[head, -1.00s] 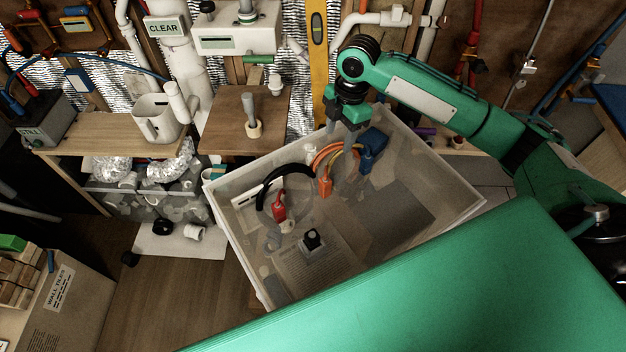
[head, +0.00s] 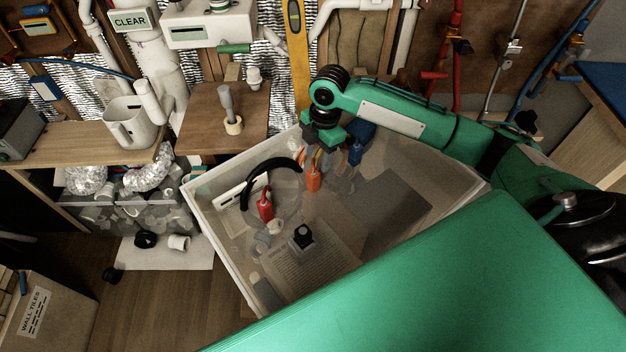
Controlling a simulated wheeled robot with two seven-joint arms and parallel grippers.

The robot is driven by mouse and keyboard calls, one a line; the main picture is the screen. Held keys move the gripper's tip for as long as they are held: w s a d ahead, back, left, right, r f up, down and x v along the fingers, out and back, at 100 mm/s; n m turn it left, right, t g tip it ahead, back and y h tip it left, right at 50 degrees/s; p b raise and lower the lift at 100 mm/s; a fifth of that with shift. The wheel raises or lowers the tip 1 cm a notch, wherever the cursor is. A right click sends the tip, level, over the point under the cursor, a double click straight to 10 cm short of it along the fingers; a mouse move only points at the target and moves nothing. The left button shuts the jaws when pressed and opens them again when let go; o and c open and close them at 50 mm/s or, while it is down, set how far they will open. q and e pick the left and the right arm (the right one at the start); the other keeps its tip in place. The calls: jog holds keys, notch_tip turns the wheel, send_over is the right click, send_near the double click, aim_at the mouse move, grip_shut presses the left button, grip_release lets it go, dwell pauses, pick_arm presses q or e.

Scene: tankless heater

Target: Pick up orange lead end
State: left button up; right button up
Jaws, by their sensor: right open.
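The orange lead end (head: 313,181) stands inside the translucent bin, its orange cable rising behind my gripper. My right gripper (head: 321,158) points down into the bin, just above and beside the orange end. It is open, and nothing is seen held in it. Its fingers partly hide the orange cable, and I cannot tell whether they touch it. A red lead end (head: 265,206) with a black cable lies to the left in the bin. A blue connector (head: 360,140) is right of the gripper. My left gripper is not in view.
The bin (head: 222,258) also holds a small black-topped item (head: 302,237) and a printed sheet. Its walls surround the leads. A wooden shelf (head: 190,135) with an upright grey-handled tool stands behind left. A white jug (head: 126,122) sits further left.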

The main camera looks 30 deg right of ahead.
aim_at(314, 172)
jog(key=f, duration=0.3)
jog(key=shift+s+a+f, duration=0.1)
jog(key=shift+a+f, duration=0.05)
jog(key=shift+a, duration=0.1)
jog(key=shift+a+f, duration=0.15)
jog(key=shift+f, duration=0.2)
jog(key=f, duration=0.1)
jog(key=f+p, duration=0.1)
jog(key=f, duration=0.1)
jog(key=a+f, duration=0.1)
jog(key=shift+s+f, duration=0.3)
jog(key=shift+c, duration=0.6)
jog(key=c, duration=0.4)
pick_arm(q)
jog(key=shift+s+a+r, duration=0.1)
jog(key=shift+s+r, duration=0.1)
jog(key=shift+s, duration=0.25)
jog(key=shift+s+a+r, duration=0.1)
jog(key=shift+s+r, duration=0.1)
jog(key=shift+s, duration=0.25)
pick_arm(e)
grip_shut()
